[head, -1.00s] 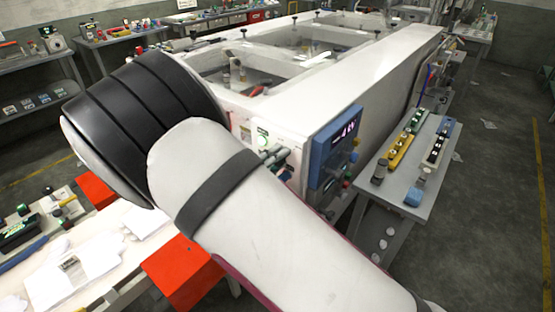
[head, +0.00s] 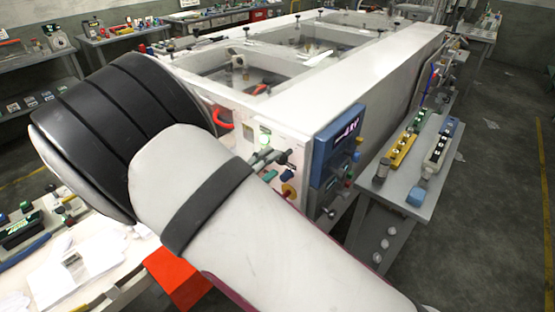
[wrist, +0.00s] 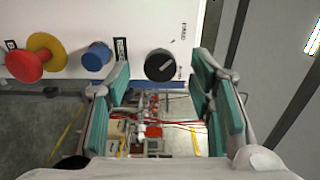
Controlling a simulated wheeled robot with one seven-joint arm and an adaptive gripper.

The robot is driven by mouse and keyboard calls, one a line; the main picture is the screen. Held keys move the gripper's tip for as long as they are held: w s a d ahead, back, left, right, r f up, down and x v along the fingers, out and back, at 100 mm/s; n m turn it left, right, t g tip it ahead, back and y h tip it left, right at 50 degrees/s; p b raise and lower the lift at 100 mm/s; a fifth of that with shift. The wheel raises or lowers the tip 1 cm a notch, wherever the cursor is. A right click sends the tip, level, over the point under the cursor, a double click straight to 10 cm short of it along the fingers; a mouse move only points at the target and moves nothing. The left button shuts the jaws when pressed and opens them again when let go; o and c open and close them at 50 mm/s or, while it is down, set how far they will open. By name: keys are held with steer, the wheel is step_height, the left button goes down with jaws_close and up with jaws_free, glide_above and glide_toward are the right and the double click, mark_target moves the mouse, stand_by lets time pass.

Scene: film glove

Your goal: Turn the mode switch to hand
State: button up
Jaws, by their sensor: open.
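The mode switch looks to be the round black knob (wrist: 160,65) with a pale pointer mark, on a white panel (wrist: 140,20) in the wrist view. Small rotated print sits to its right, too small to read surely. My gripper (wrist: 161,75) has teal pads and is open. Its fingertips stand on either side of the knob in this view, with nothing held; I cannot tell whether they touch it. In the head view my arm hides most of the gripper in front of the control panel (head: 297,152), and I cannot make out the knob there.
A red mushroom button on a yellow base (wrist: 42,58) and a blue button (wrist: 97,56) sit left of the knob. A blue display box (head: 336,148) is beside the panel in the head view. A grey side table (head: 410,170) stands right; floor beyond is open.

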steer(key=v, duration=0.7)
steer(key=shift+s+a, duration=0.25)
steer(key=shift+s, duration=0.1)
steer(key=s+d+r+m+g+y, duration=0.15)
steer(key=d+r+m+g, duration=0.25)
steer(key=d+m, duration=0.4)
steer(key=s+d+r+m+g, duration=0.3)
steer(key=d+m+g, duration=0.1)
steer(key=d+m, duration=0.3)
steer(key=s+d+r+m+g+y, duration=0.15)
steer(key=d+r+m+g, duration=0.25)
steer(key=d+m, duration=0.4)
steer(key=s+d+r+m+t+y, duration=0.1)
steer(key=s+d+r+m+y, duration=0.1)
steer(key=s+r+m+y, duration=0.2)
steer(key=s+d+r+m+t+y, duration=0.2)
steer(key=s+r+m+y, duration=0.2)
steer(key=s+m, duration=0.6)
steer(key=m, duration=0.9)
steer(key=shift+d+r+m, duration=0.25)
steer(key=shift+r+m, duration=0.05)
steer(key=shift+r, duration=0.1)
steer(key=shift+a, duration=0.1)
